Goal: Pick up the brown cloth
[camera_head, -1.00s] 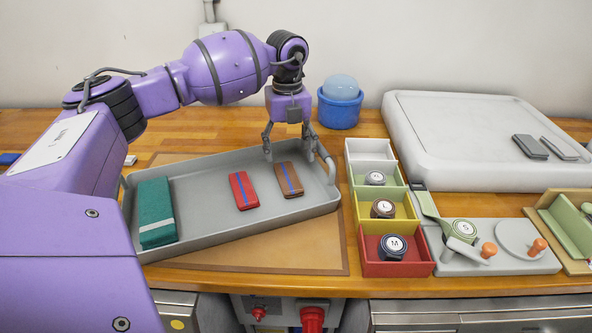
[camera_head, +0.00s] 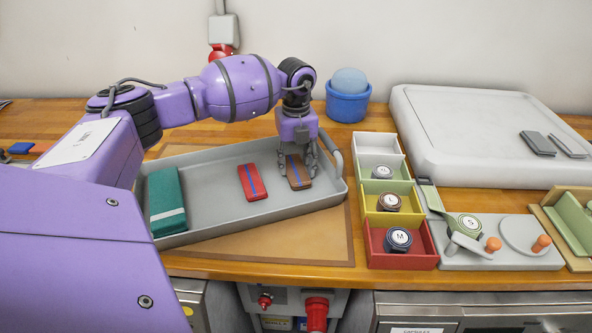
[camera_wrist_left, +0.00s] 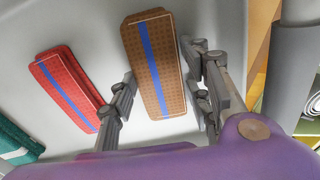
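The brown cloth (camera_head: 299,172) is a folded rectangle with a blue stripe, lying in the grey tray (camera_head: 218,216) toward its right end. It also shows in the left wrist view (camera_wrist_left: 153,70). My left gripper (camera_head: 296,174) is low over the tray at the cloth. In the left wrist view its fingers (camera_wrist_left: 160,98) are apart, one on each side of the cloth's near end. I cannot tell whether they touch it. My right gripper is not in view.
A red folded cloth (camera_head: 251,182) lies just left of the brown one, and a teal folded cloth (camera_head: 166,200) at the tray's left end. Coloured bins (camera_head: 401,262) with round labelled items stand right of the tray. A blue tub (camera_head: 347,105) stands behind.

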